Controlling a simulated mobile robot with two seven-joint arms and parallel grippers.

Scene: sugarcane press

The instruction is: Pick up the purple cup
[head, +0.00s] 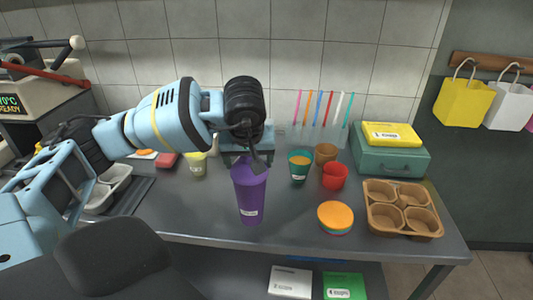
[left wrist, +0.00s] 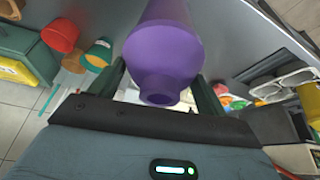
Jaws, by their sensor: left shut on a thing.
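The tall purple cup (head: 250,195) is upright near the front edge of the grey table, with a small white label low on its side. My left gripper (head: 252,153) is at the cup's upper end and shut on it. In the left wrist view the purple cup (left wrist: 163,50) fills the middle, between the two dark fingers of my left gripper (left wrist: 163,88). I cannot tell whether the cup's base touches the table. My right gripper is not in view.
Right of the cup stand a teal cup (head: 300,166), a red cup (head: 335,176) and an orange-lidded bowl (head: 336,217). A brown cup carrier (head: 402,208) and green case (head: 388,158) are farther right. Metal trays (head: 108,188) lie left. Table front is mostly clear.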

